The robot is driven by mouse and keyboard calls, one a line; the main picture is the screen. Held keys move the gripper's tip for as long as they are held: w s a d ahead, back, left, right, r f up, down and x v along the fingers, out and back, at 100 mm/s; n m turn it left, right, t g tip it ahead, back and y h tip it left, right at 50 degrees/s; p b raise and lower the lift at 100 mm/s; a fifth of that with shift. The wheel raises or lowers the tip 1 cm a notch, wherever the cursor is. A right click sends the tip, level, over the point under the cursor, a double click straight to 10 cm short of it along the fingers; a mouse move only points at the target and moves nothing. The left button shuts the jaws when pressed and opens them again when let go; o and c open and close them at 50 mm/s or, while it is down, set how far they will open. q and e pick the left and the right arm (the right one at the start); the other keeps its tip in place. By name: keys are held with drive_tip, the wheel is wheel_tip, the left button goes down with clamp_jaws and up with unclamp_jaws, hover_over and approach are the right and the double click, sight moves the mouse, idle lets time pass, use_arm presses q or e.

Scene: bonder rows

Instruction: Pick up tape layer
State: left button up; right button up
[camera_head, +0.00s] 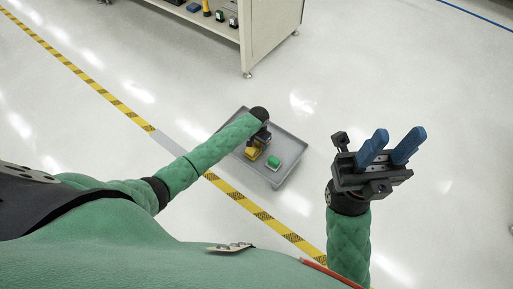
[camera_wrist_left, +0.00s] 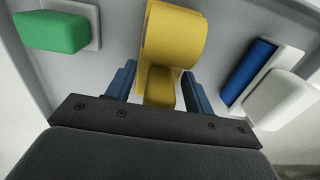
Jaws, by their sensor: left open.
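A yellow object with a rounded, curled body (camera_wrist_left: 175,35), which looks like the tape layer, rests in a grey tray (camera_head: 295,152). In the head view the yellow object (camera_head: 251,153) is partly hidden by my left arm and gripper. My left gripper (camera_wrist_left: 158,72) is open, with its blue fingers on either side of the yellow object's narrower lower part. I cannot tell whether they touch it. My right gripper (camera_head: 400,133) is open and empty, raised over the floor right of the tray.
A green block on a pale base (camera_wrist_left: 52,32) also sits in the tray, seen in the head view (camera_head: 273,162). A white item (camera_wrist_left: 280,98) with a blue part (camera_wrist_left: 248,72) lies on the other side. A shelf unit (camera_head: 270,35) stands behind; the floor to the right is clear.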

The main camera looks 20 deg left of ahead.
use_arm(q)
clamp_jaws()
